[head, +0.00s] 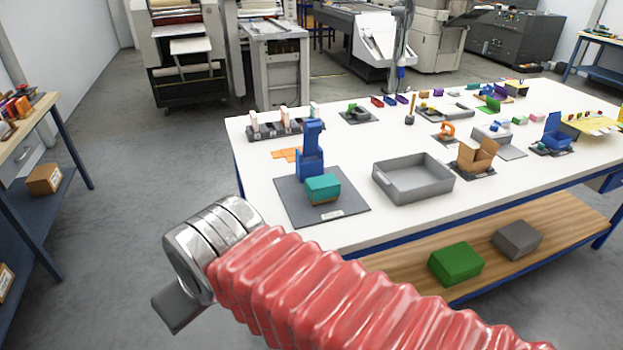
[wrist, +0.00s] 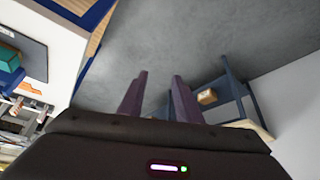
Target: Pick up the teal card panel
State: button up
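A teal block-like piece (head: 322,187) with a flat top and a brownish lower edge sits on a dark grey mat (head: 354,204) near the front left of the white table. I take it for the teal card panel; it looks thicker than a sheet. A blue upright holder (head: 310,160) stands just behind it. Teal also shows at the left edge of the wrist view (wrist: 8,58). My gripper (wrist: 160,76) is open, with its two purple fingers apart and only floor between them. It is away from the table, left of the mat. Its fingers cannot be made out in the head view.
An empty grey tray (head: 412,180) stands right of the mat. A brown holder (head: 477,157) is farther right. A side bench (head: 30,135) stands at left; floor between is clear.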

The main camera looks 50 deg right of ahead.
jog(key=shift+w, duration=0.15)
jog(key=shift+o, duration=1.4)
jog(key=shift+w+d, duration=0.15)
jog(key=shift+d, duration=0.1)
jog(key=o, duration=0.7)
jog(key=w+d+m+h, duration=0.1)
jog(key=w+d, duration=0.1)
jog(key=d, duration=0.1)
jog(key=w+d+t+h, duration=0.1)
jog(key=w+d, duration=0.1)
jog(key=d, duration=0.2)
jog(key=w+d+m+h, duration=0.1)
jog(key=w+d, duration=0.1)
jog(key=d, duration=0.2)
jog(key=shift+d+m+t, duration=0.25)
jog(key=shift+m+t, duration=0.05)
jog(key=o, duration=0.7)
jog(key=w+d+m+t+h, duration=0.1)
jog(key=w+d+m+h, duration=0.1)
jog(key=d, duration=1.2)
jog(key=shift+w+d+f+h, duration=0.35)
jog(key=shift+w+h, duration=0.25)
jog(key=shift+h, duration=0.1)
jog(key=m+t, duration=0.2)
jog(key=t, duration=0.1)
send_near(325, 186)
jog(key=shift+s+a, duration=0.25)
jog(key=shift+s, duration=0.25)
jog(key=shift+w+f, duration=0.1)
